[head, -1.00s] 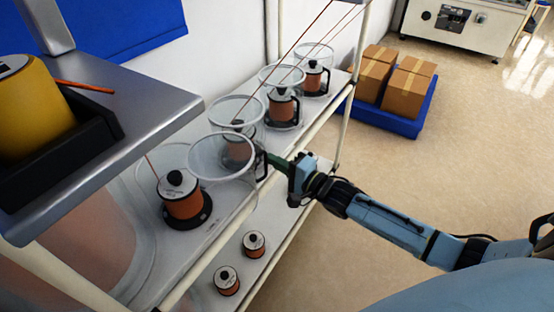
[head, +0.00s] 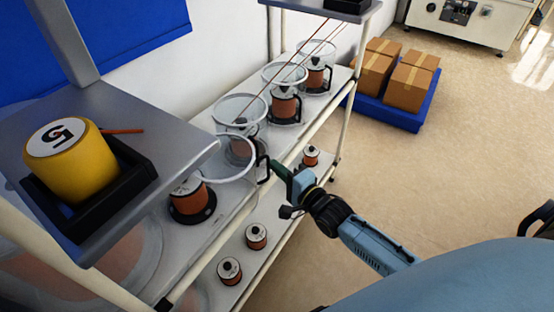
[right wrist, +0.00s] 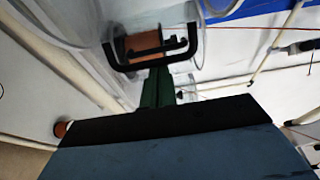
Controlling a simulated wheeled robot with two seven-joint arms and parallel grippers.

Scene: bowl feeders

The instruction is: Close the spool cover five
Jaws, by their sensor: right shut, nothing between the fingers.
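The transparent spool cover (head: 250,148), a clear bowl with a black handle (head: 263,168), stands tilted open beside a copper spool (head: 190,199) on the shelf. The upper shelf's edge hides part of the cover and spool. A yellow cylinder marked 5 (head: 75,165) sits in a black holder above this spool. My right gripper (head: 276,165) is shut and empty, its green fingers close to the handle. In the right wrist view, the fingers (right wrist: 158,86) reach to the black handle (right wrist: 152,52); I cannot tell whether they touch it. My left gripper is not in view.
Several covered spools stand farther along the shelf (head: 222,192), the nearest under a clear cover (head: 240,106). Cartons (head: 408,86) sit on a blue pallet (head: 400,116) at the back.

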